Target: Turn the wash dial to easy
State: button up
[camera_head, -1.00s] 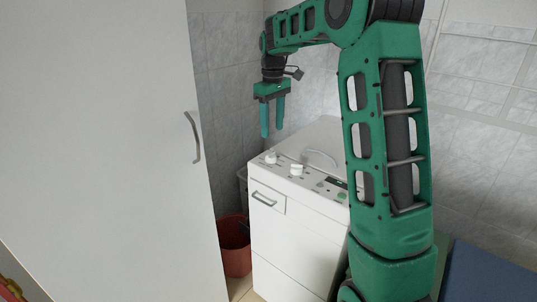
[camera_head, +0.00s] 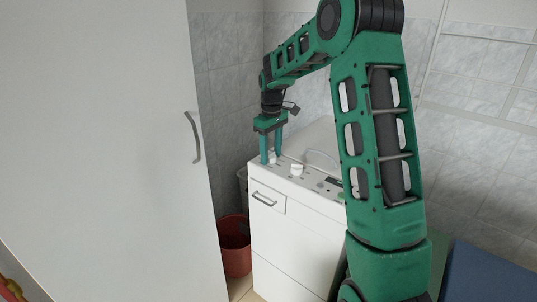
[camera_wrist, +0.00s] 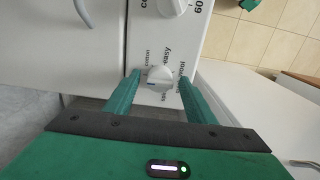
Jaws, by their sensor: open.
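The wash dial (camera_wrist: 160,77) is a white round knob on top of the white washing machine (camera_head: 296,230). A dark mark on the knob points to the left of the picture. My green gripper (camera_head: 271,158) reaches down over the machine's left end. In the wrist view its fingers (camera_wrist: 160,80) are apart, one on each side of the dial, with small gaps. In the head view the dial (camera_head: 273,157) shows partly between them.
A second white knob (camera_head: 296,169) stands to the right of the wash dial, with a curved handle (camera_head: 320,158) behind it. A tall white door (camera_head: 110,150) fills the left. A red bucket (camera_head: 235,250) stands on the floor beside the machine.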

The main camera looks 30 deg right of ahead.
jog(key=c, duration=1)
jog(key=shift+a, duration=0.25)
jog(key=shift+c, duration=0.2)
jog(key=shift+d, duration=0.1)
